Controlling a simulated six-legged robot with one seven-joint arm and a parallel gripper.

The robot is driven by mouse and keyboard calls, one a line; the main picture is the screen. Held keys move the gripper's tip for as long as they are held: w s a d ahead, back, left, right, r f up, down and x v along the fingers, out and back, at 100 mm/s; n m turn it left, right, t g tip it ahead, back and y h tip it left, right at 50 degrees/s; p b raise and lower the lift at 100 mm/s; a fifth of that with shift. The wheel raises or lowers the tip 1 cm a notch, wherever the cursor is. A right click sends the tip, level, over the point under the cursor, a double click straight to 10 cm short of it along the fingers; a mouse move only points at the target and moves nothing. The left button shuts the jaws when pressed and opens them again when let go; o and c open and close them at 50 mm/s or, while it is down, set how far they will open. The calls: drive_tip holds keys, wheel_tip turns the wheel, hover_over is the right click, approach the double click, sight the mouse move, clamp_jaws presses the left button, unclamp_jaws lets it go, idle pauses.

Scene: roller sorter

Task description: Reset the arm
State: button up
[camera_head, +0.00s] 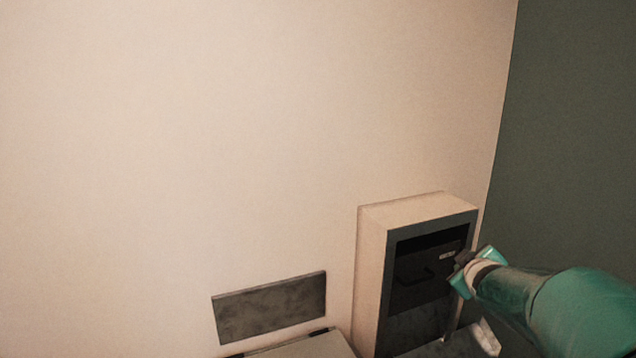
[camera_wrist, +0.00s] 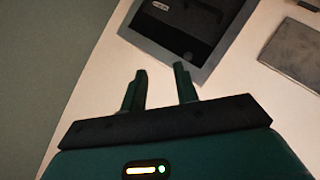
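My green arm reaches in from the lower right of the head view, with my gripper (camera_head: 465,268) in front of the right side of a wall cabinet (camera_head: 415,212). In the wrist view my gripper (camera_wrist: 160,82) has its two dark fingers apart, with nothing between them. The cabinet also shows at the top of the wrist view (camera_wrist: 212,58), beyond the fingertips. It has a grey frame and a dark recess (camera_head: 420,275) with a handle and a small pale label. My gripper hides part of the cabinet's right edge in the head view.
A dark grey plate (camera_head: 270,308) is on the pale wall left of the cabinet. A grey box-like top (camera_head: 305,346) shows at the bottom edge. A small white object (camera_head: 486,338) is below my arm. A dark green wall (camera_head: 570,140) stands at the right.

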drive_tip(key=s+a+m+g+y, duration=0.1)
drive_tip(key=s+a+m+g, duration=0.1)
drive_tip(key=s+a, duration=0.4)
drive_tip(key=s+a+f+m+g+y, duration=0.1)
drive_tip(key=s+a, duration=0.4)
drive_tip(key=s, duration=1)
drive_tip(key=s+a+f+m+g+y, duration=0.1)
drive_tip(key=s+a+m+g, duration=0.3)
drive_tip(key=s, duration=0.6)
drive_tip(key=a, duration=0.2)
drive_tip(key=shift+s+a+f, duration=0.15)
drive_tip(key=shift+s+a, duration=0.15)
drive_tip(key=shift+a, duration=0.05)
